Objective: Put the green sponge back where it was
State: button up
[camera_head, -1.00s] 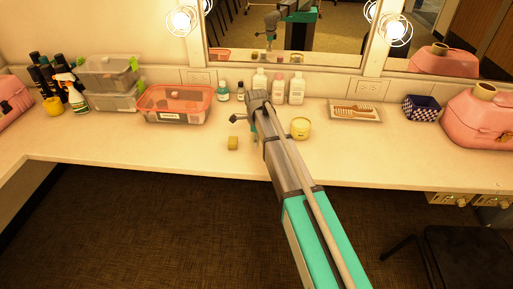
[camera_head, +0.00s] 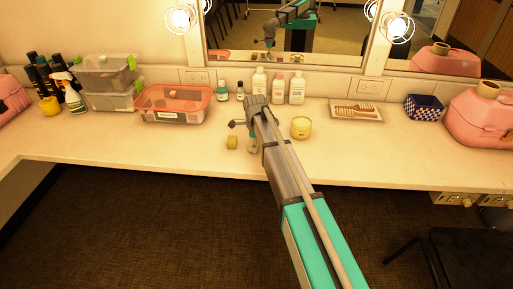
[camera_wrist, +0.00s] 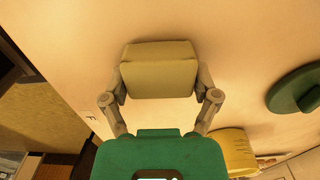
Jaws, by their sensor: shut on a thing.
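The green sponge (camera_wrist: 160,72), a dull olive block in this warm light, sits between my two fingers in the wrist view. My gripper (camera_wrist: 160,88) is shut on its two sides. In the head view my gripper (camera_head: 252,148) hangs low over the front half of the counter (camera_head: 190,150), and I cannot make out the sponge in it. I cannot tell whether the sponge touches the counter.
A yellow jar (camera_head: 301,128) stands to the right. A green round thing (camera_wrist: 298,90) is near in the wrist view. Bottles (camera_head: 278,88) and an orange-rimmed box (camera_head: 174,104) stand behind. The counter's front left is clear.

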jog(key=shift+f, duration=0.2)
jog(key=o, duration=0.8)
jog(key=shift+o, duration=0.2)
jog(key=shift+r, duration=0.2)
notch_tip(320, 180, up, 12)
jog(key=p, duration=1.2)
jog(key=shift+s+d, duration=0.1)
dwell(0.6)
